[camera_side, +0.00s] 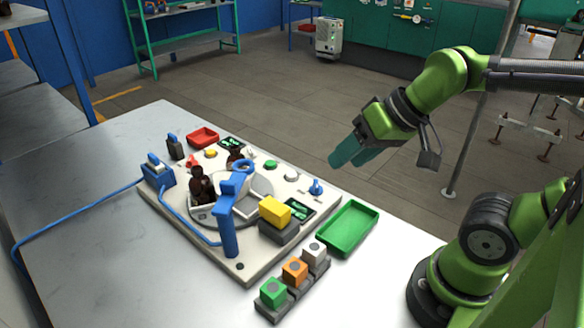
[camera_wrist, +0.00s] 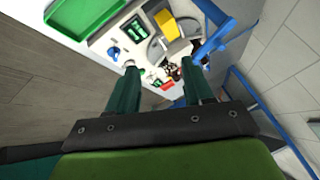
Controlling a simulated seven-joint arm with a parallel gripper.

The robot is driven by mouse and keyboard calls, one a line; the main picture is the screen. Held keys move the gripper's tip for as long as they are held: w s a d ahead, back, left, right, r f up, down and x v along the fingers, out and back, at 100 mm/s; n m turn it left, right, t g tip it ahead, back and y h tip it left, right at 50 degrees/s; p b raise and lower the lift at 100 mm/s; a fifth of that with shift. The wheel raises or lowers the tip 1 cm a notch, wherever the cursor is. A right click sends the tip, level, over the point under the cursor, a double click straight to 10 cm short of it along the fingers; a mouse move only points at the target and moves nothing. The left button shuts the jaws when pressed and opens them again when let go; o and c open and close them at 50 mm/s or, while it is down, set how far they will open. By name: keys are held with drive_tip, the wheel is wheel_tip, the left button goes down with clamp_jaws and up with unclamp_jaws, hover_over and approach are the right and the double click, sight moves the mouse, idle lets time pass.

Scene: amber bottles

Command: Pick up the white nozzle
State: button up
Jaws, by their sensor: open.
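The white nozzle (camera_side: 292,176) is a small pale piece on the right edge of the white board (camera_side: 150,196), between a green nozzle (camera_side: 270,164) and a blue nozzle (camera_side: 316,187). My gripper (camera_side: 347,154) is in the air to the right of the board, above and apart from it. Its two green fingers are spread with nothing between them. In the wrist view the open fingers (camera_wrist: 159,70) point at the board, with the blue nozzle (camera_wrist: 113,53) left of the left finger. The white nozzle is hard to make out there, near the left fingertip.
A round turntable with dark amber bottles (camera_side: 203,185) and a blue upright fixture (camera_side: 229,215) stand on the board. A yellow block (camera_side: 274,210), an empty green tray (camera_side: 348,228) and a rack with coloured cubes (camera_side: 294,270) are nearer. The left table area is clear except for a blue cable.

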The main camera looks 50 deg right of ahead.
drive_tip(key=w+a+f+n+g+h, duration=0.2)
drive_tip(key=w+a+f+n+g, duration=0.25)
drive_tip(key=a+g, duration=0.2)
drive_tip(key=g, duration=0.2)
approach(314, 247)
drive_tip(key=shift+m+t, duration=0.25)
drive_tip(key=shift+m, duration=0.1)
drive_tip(key=f, duration=0.3)
drive_tip(key=s+f, duration=0.1)
drive_tip(key=f, duration=0.1)
drive_tip(key=shift+f, duration=0.25)
drive_tip(key=shift+s+a+f, duration=0.1)
drive_tip(key=shift+s+f, duration=0.1)
drive_tip(key=shift+f, duration=1.1)
drive_tip(key=shift+s+f, duration=0.2)
drive_tip(key=shift+f, duration=1.1)
drive_tip(key=c, duration=0.7)
drive_tip(key=shift+r, duration=0.1)
